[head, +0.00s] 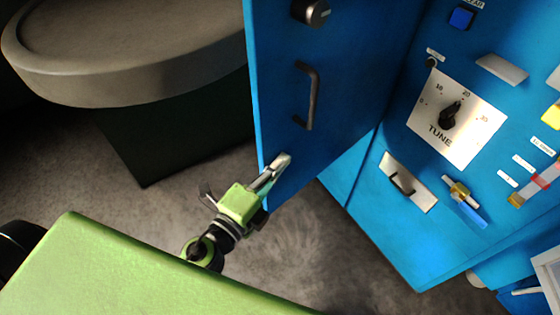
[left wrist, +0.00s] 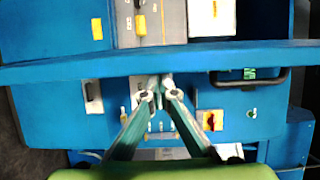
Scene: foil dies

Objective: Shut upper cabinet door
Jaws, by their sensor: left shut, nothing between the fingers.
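The blue cabinet door (head: 345,90) stands open and swung out from the blue cabinet in the head view. It carries a dark bar handle (head: 307,95) and a dark round latch (head: 312,12). My left gripper (head: 284,160) is shut and empty at the door's lower free edge. Its tips overlap the door in the picture. In the left wrist view the door (left wrist: 60,70) is a blue band seen edge-on, and the shut fingertips (left wrist: 160,88) point at it. I cannot tell whether they touch. My right gripper is out of view.
The cabinet front (head: 390,115) has a TUNE dial plate (head: 470,108), a lower handle plate (head: 408,182), a blue button (head: 461,17) and several other controls. A round grey table (head: 130,85) stands at the upper left. Bare floor (head: 300,245) lies below the door.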

